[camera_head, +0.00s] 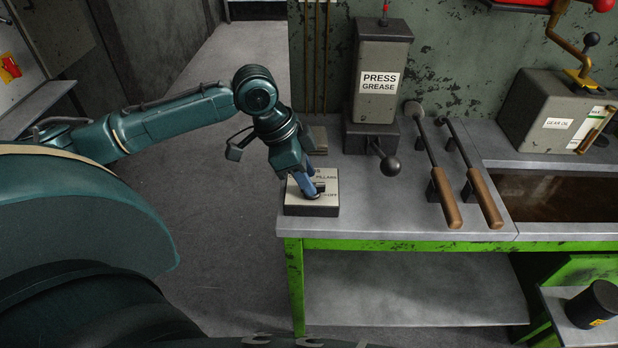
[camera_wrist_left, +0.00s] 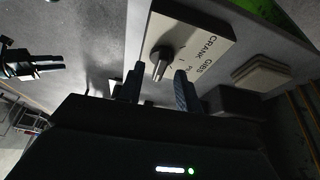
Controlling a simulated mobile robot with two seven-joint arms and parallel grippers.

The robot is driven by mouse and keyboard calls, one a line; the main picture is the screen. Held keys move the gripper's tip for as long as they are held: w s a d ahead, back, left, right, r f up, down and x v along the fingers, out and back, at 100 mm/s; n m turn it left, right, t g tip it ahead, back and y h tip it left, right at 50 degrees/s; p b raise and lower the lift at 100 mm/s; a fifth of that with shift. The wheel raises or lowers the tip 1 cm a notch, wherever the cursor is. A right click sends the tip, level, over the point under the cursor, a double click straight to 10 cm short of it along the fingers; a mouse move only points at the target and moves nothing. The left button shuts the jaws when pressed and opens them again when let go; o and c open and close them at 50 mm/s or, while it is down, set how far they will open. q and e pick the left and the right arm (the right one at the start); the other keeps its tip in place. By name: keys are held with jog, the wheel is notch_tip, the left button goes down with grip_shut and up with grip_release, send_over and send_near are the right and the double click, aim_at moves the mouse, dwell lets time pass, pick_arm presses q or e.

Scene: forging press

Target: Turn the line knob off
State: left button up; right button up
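The line knob (camera_wrist_left: 160,60) is a short grey knob on a pale selector box (camera_wrist_left: 190,38), whose face reads CRANK and GIBS, with more lettering partly hidden. In the head view the box (camera_head: 312,208) sits at the bench's front left corner, with OFF readable near its right edge. My left gripper (camera_head: 312,192) points down over the box and hides much of its face. In the left wrist view my left gripper (camera_wrist_left: 158,88) has its two fingers apart, with the knob showing between and beyond them. What looks like my right gripper (camera_wrist_left: 45,64) shows small and dark at the left.
A press grease dispenser (camera_head: 380,75) with a ball-ended lever (camera_head: 390,165) stands behind the box. Two wooden-handled tools (camera_head: 447,200) rest to the right. A gear oil unit (camera_head: 556,115) and a brown basin (camera_head: 560,200) are farther right. Bare bench lies right of the box.

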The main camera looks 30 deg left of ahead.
pick_arm(q)
jog(key=shift+w+d+f, duration=0.15)
jog(key=shift+d+f, duration=0.05)
jog(key=shift+f, duration=0.45)
jog(key=shift+c, duration=0.5)
grip_shut()
jog(key=shift+r+p, duration=0.25)
jog(key=shift+p, duration=0.35)
jog(key=shift+m+p, duration=0.3)
jog(key=shift+p, duration=0.25)
jog(key=shift+g, duration=0.3)
jog(key=shift+f+m, duration=0.25)
jog(key=shift+m, duration=0.05)
pick_arm(e)
jog(key=shift+s+d+r+h, duration=0.1)
jog(key=shift+s+d+h, duration=0.15)
jog(key=shift+d, duration=0.2)
